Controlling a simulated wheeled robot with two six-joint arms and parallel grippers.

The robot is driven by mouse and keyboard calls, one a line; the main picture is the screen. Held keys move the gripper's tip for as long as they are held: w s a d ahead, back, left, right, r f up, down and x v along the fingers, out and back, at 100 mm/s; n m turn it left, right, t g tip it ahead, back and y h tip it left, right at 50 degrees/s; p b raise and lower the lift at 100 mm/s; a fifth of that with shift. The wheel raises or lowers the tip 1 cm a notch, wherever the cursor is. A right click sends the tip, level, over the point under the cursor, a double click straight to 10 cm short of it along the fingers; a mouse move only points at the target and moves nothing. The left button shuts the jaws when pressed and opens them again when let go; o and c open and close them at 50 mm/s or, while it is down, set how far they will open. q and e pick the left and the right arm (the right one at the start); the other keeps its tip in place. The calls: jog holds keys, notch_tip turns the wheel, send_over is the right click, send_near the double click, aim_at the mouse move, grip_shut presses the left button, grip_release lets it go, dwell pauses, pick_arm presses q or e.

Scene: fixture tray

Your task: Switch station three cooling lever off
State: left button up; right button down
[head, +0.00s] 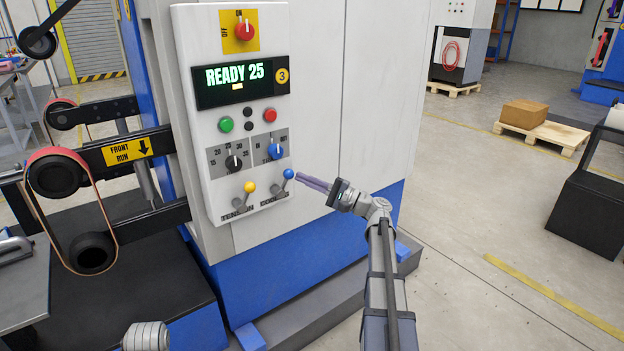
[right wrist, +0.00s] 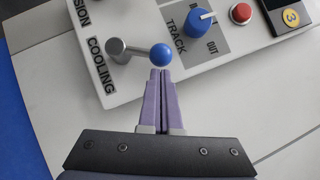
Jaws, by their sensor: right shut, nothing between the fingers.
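The cooling lever (head: 288,174) has a blue ball on a short grey stem and sits at the lower right of the white control panel (head: 213,60). Its stem points up, ball above the "COOLING" label. The panel shows "READY 25" and a yellow badge with a 3 (head: 283,75). My right gripper (head: 303,178) is shut and empty, its purple fingertips right beside the blue ball. In the right wrist view the fingertips (right wrist: 161,73) end just at the edge of the ball (right wrist: 161,54); I cannot tell whether they touch. My left gripper is out of view.
Left of the cooling lever is the yellow-ball tension lever (head: 250,186). Above are a blue track knob (head: 275,151), a dark knob (head: 233,162), green and red buttons, and a red rotary switch (head: 244,31).

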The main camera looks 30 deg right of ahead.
aim_at(291, 170)
jog(key=shift+r, duration=0.1)
dwell(0.3)
jog(key=a+r+n+g+h+p, duration=0.1)
jog(key=n+p, duration=0.1)
jog(key=p, duration=0.2)
jog(key=a+r+n+g+p, duration=0.1)
jog(key=a+n+g+p, duration=0.1)
jog(key=p, duration=0.3)
jog(key=a+r+n+g+h+p, duration=0.1)
jog(key=r+n+p, duration=0.1)
jog(key=p, duration=0.3)
jog(key=shift+s+a+r+n+g+h, duration=0.1)
jog(key=shift+s+a+n+g+h, duration=0.2)
jog(key=shift+n, duration=0.6)
jog(key=a+n+h+p, duration=0.1)
jog(key=p, duration=0.1)
jog(key=shift+a+n+p, duration=0.3)
jog(key=shift+a+n+g+h+p, duration=0.2)
jog(key=shift+n+g+h+p, duration=0.1)
jog(key=shift+g+h+p, duration=0.15)
jog(key=shift+a, duration=0.1)
